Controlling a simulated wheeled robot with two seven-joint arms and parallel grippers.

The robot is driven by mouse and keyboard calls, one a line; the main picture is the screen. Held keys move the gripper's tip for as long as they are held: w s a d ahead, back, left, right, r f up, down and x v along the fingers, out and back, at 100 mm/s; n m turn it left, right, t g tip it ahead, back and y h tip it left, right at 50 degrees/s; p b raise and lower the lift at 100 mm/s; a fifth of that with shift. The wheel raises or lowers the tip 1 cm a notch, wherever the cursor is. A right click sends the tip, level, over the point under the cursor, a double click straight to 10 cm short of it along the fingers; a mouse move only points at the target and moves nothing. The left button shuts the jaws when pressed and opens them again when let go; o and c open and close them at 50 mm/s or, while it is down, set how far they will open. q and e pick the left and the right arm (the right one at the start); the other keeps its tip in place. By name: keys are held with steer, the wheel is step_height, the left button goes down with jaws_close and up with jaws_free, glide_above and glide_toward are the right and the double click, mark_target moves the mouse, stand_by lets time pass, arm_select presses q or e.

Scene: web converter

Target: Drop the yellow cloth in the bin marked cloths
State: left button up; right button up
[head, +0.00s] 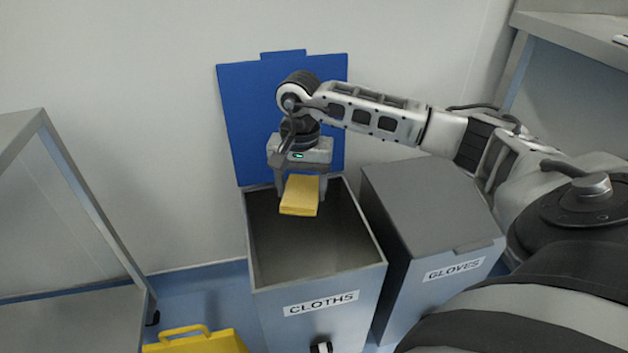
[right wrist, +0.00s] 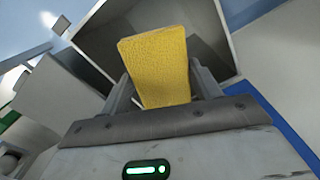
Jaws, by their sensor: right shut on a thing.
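The yellow cloth (head: 300,195) is a folded block held in my right gripper (head: 301,188). The gripper is shut on it, over the back part of the open bin marked CLOTHS (head: 262,276). The bin is grey, and its blue lid (head: 236,120) stands raised against the wall. In the right wrist view the cloth (right wrist: 158,65) sits between the two fingers, with the open bin (right wrist: 225,42) behind it. I see no contact between the cloth and the bin walls. My left gripper is not in view.
A grey bin marked GLOVES (head: 425,205) with its lid shut stands just right of the cloths bin. A yellow object with a handle (head: 195,341) is on the blue floor at the front left. Grey metal frames (head: 75,170) stand at the left, and a shelf (head: 580,35) at the upper right.

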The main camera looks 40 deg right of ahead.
steer(key=shift+m, duration=0.9)
steer(key=d+f+b, duration=0.1)
steer(key=d+f, duration=0.1)
steer(key=f, duration=0.1)
steer(key=d+f+b, duration=0.1)
steer(key=f, duration=0.1)
steer(key=shift+w+d+b, duration=0.1)
steer(key=shift+b, duration=0.2)
arm_select(q)
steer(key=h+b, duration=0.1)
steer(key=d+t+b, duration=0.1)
steer(key=b, duration=0.1)
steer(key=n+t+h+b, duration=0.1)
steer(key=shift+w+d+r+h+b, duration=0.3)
steer(key=shift+b, duration=0.05)
arm_select(e)
step_height(320, 180, down, 6)
steer(key=shift+r, duration=0.1)
steer(key=o, duration=1)
steer(key=shift+o, duration=0.2)
